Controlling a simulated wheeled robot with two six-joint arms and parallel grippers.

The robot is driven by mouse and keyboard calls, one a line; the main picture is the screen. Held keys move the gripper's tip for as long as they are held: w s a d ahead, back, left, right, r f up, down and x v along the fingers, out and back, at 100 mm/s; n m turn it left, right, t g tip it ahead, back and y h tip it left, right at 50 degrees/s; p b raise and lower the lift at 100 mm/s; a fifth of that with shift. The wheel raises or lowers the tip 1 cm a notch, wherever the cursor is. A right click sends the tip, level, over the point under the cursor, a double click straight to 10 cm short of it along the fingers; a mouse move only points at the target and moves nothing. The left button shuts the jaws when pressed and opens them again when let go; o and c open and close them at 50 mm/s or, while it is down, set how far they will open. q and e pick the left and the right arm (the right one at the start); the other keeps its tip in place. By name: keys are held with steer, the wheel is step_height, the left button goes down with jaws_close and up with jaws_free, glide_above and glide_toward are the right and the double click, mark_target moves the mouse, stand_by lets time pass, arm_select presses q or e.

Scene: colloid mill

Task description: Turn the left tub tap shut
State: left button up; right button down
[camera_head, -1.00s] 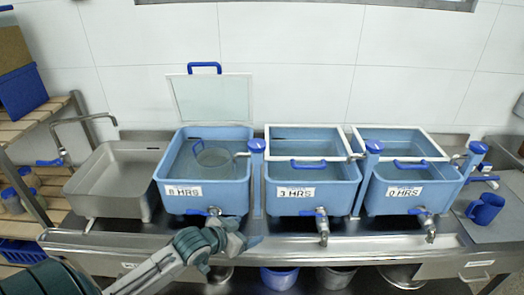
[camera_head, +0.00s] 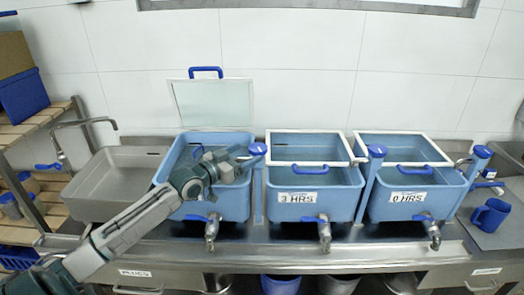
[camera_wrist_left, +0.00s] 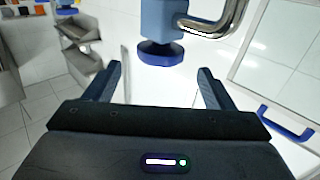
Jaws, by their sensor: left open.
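The left blue tub (camera_head: 235,207) stands with its lid raised behind it; my arm hides its label and much of its inside. At its right side stands a blue post tap with a round blue knob (camera_head: 257,149). The knob (camera_wrist_left: 160,52) shows upside down in the left wrist view, with a chrome spout beside it. My left gripper (camera_head: 240,163) is open, just left of this knob. In the wrist view its fingers (camera_wrist_left: 159,75) point toward the knob, apart from it. A metal drain tap (camera_head: 211,231) with a blue lever is on the tub's front. My right gripper is not in view.
Two more blue tubs, labelled 3 HRS (camera_head: 318,207) and 0 HRS (camera_head: 393,212), stand to the right with blue-knobbed posts. A grey sink (camera_head: 110,190) is at left. The raised lid (camera_head: 215,105) stands behind the left tub. A blue jug (camera_head: 490,215) is at far right.

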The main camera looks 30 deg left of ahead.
mark_target(262, 145)
arm_select(q)
steer(key=p+x, duration=0.1)
steer(key=x, duration=0.6)
steer(key=shift+w, duration=0.1)
steer(key=shift+w+d, duration=0.15)
steer(key=shift+w, duration=0.3)
